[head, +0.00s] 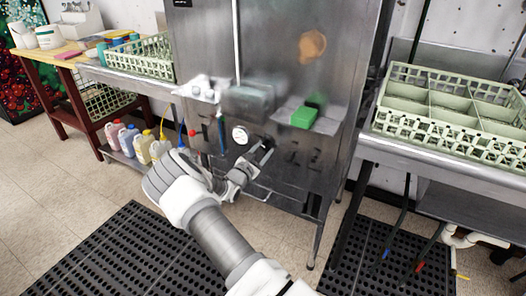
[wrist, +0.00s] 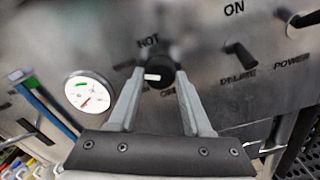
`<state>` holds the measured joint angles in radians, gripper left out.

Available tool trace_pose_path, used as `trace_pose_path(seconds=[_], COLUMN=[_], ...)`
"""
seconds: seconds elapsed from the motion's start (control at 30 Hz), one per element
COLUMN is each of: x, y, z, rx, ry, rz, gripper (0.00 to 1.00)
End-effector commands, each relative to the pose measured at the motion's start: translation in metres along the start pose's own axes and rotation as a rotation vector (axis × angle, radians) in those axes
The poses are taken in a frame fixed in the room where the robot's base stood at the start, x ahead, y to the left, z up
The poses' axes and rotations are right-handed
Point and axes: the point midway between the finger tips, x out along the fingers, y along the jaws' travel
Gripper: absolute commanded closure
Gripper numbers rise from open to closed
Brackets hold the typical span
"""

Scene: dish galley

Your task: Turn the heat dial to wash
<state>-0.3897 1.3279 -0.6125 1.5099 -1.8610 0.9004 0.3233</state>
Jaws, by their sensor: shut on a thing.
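The heat dial (wrist: 163,72) is a round black knob on the steel front panel (wrist: 215,75). It sits between my gripper's two grey fingers (wrist: 160,80) in the wrist view, and they are shut on it. The knob's white mark points left. The word HOT stands above the knob; lettering below it is partly hidden by the fingers and too blurred to read surely. In the head view, my gripper (head: 262,155) reaches the panel just right of the white gauge, and the dial is hard to make out there.
A round gauge (wrist: 90,92) is left of the dial. A delime switch (wrist: 240,54) and a power switch (wrist: 300,20) are to the right. A green block (head: 303,117) sits on a small shelf above. Rack counters flank the machine; black mats cover the floor.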

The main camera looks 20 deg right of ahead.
Motion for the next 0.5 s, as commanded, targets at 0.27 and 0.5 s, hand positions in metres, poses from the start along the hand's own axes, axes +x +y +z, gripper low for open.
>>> trace_pose_path(seconds=[0.27, 0.5], x=[-0.0005, -0.0006], y=[0.0, -0.0001], z=[-0.0008, -0.0007], rx=[0.074, 0.085], ry=[0.002, 0.002], rz=[0.0, 0.0], gripper=[1.0, 1.0])
